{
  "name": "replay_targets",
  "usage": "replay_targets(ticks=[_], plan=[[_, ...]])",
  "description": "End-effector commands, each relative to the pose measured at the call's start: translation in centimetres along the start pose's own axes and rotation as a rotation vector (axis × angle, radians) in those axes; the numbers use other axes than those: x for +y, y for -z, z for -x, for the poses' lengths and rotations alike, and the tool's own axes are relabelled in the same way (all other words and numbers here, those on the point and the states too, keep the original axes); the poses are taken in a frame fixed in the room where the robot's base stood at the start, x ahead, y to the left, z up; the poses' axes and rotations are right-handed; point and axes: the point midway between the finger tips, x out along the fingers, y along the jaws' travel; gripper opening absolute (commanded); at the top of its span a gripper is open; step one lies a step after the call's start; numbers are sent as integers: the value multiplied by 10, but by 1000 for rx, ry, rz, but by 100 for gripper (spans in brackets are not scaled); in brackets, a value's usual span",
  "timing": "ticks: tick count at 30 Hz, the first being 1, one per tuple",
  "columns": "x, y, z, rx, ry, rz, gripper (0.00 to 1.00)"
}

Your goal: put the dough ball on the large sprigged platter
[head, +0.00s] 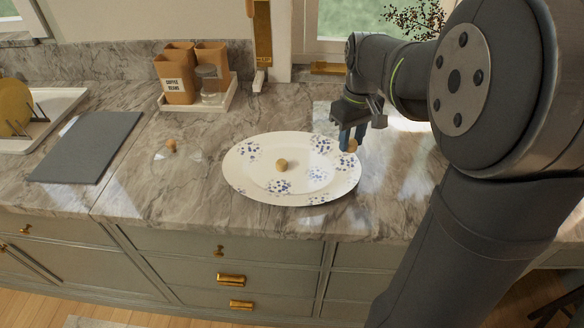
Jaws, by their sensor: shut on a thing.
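The large platter (243,187) is white and oval with blue sprigs, and lies on the marble counter. One tan dough-coloured ball (281,165) rests near its middle. The fingers partly hide this held ball. It appears to be just above the rim, but I cannot tell the exact height.
A clear round glass piece (188,155) with a tan knob or ball (171,145) lies left of the platter. A grey board (85,147) is farther left. A white tray (224,101) with canisters (178,88) and a glass jar (210,86) stands behind.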

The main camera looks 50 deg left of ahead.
Motion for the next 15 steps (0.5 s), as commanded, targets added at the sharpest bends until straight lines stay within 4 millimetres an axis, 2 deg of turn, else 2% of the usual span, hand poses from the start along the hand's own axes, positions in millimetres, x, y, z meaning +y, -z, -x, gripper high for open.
replay_targets(ticks=[5,15], plan=[[-19,18,-13,-3,1,4,23],[-66,75,-58,-2,1,3,23]])
